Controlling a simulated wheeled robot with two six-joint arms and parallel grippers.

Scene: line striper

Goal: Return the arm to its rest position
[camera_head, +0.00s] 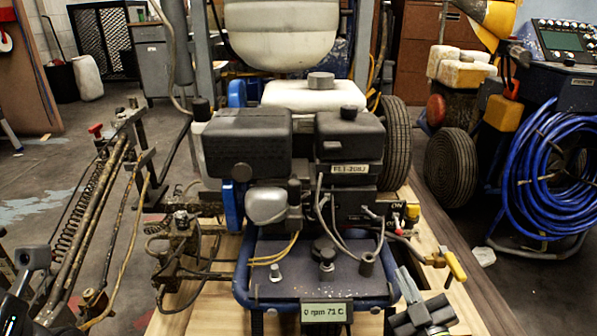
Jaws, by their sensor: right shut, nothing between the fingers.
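My right gripper (408,284) is at the lower right, its fingers shut with nothing between them. It is in front of the machine's right front corner, left of a yellow-handled lever (455,266); whether it touches the frame I cannot tell. A dark grey part at the lower left edge (32,257) looks like my left gripper or arm, cut off by the frame, and its fingers cannot be made out. The line striper's engine (247,143) stands in the middle. A small display (326,312) on its front reads 0 rpm 71 C.
A rusty spring-and-rod assembly (85,215) stands close on the left. A red knob and ON label sit by the engine's right side. Coiled blue hose (545,190) hangs on a second machine at right. Wooden boards (205,318) lie beneath the striper.

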